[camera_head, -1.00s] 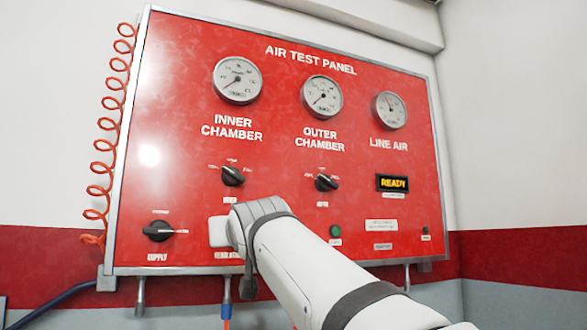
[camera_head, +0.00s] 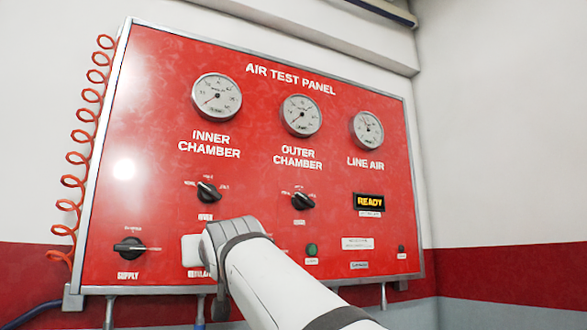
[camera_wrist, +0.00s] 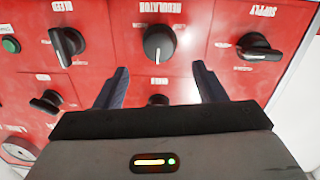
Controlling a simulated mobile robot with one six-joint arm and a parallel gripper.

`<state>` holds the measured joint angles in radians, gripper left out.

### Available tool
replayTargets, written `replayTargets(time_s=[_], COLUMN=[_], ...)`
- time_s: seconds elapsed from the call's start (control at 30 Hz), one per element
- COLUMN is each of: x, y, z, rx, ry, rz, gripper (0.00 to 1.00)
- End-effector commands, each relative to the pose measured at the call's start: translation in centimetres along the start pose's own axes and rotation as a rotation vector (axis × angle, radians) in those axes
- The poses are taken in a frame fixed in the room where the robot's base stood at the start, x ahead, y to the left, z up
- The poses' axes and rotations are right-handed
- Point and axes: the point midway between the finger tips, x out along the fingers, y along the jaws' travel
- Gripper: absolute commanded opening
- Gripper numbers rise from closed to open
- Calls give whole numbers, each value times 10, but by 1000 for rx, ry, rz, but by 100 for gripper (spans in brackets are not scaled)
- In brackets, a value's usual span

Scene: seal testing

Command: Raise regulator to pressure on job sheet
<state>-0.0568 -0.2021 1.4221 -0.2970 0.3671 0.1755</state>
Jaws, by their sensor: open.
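The regulator knob (camera_wrist: 160,42) is black and round with a white pointer line. It shows upside down in the wrist view, under the REGULATOR label. My gripper (camera_wrist: 161,68) is open, its two dark blue fingers spread apart below the knob in the picture, with nothing between the tips. In the head view my white wrist and arm cover the knob and part of its label. The red air test panel (camera_head: 150,80) carries an inner chamber gauge (camera_head: 217,97), an outer chamber gauge (camera_head: 301,116) and a line air gauge (camera_head: 367,130). The inner needle points low left. No job sheet is recognisable.
The supply knob (camera_head: 131,247) is left of my wrist; it also shows in the wrist view (camera_wrist: 257,48). The bleed knob (camera_wrist: 67,42) sits on the regulator's other side. Two selectors (camera_head: 208,192) (camera_head: 303,202) are above. A display (camera_head: 369,202) reads READY. A coiled red hose (camera_head: 75,180) hangs left.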

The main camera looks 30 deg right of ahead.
Motion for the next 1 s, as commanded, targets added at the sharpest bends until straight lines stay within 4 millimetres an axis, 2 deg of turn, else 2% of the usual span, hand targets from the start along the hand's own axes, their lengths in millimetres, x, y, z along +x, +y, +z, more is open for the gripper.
replayTargets(time_s=[0.13, 0.33, 0.73, 1.0], x=[-3, -2, 57, 72], y=[2, 1, 1, 1], z=[-3, 6, 6, 7], rx=[-1, -1, -1, 0], ry=[-2, -1, -1, 2], rz=[2, -1, 0, 0], gripper=[64, 64, 64, 64])
